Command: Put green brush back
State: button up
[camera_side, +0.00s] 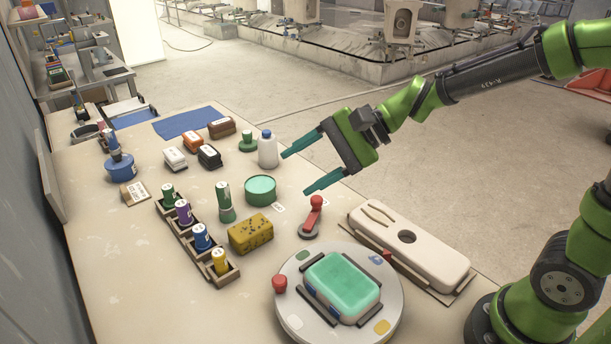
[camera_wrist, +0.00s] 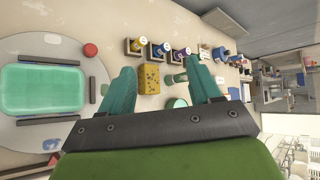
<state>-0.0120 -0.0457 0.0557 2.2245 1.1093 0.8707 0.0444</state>
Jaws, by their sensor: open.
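A tall green brush-like piece (camera_side: 225,202) with a pale band stands upright on the table, right of a wooden rack (camera_side: 181,232). It also shows between my fingers in the wrist view (camera_wrist: 177,78). The rack holds a green-marked container (camera_side: 168,194) at its far end, then purple (camera_side: 184,213), blue (camera_side: 201,237) and yellow (camera_side: 220,262) ones. A round green pot (camera_side: 261,190) stands just right of the brush-like piece. My gripper (camera_side: 296,174) is open and empty, above the table and right of the pot. Its teal fingers spread in the wrist view (camera_wrist: 160,72).
A yellow sponge (camera_side: 250,233) lies between the rack and a round turntable (camera_side: 291,321) bearing a green-topped block (camera_side: 343,280). A red-knobbed piece (camera_side: 314,218) and white bottle (camera_side: 267,150) stand nearby. A long pale case (camera_side: 440,257) lies at right.

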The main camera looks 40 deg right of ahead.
jog(key=s+d+r+n+h, duration=0.1)
jog(key=s+d+n+h, duration=0.6)
jog(key=s+d, duration=0.5)
jog(key=shift+s+d+n+t, duration=0.3)
jog(key=shift+s+n+t, duration=0.1)
jog(key=shift+s+n, duration=0.75)
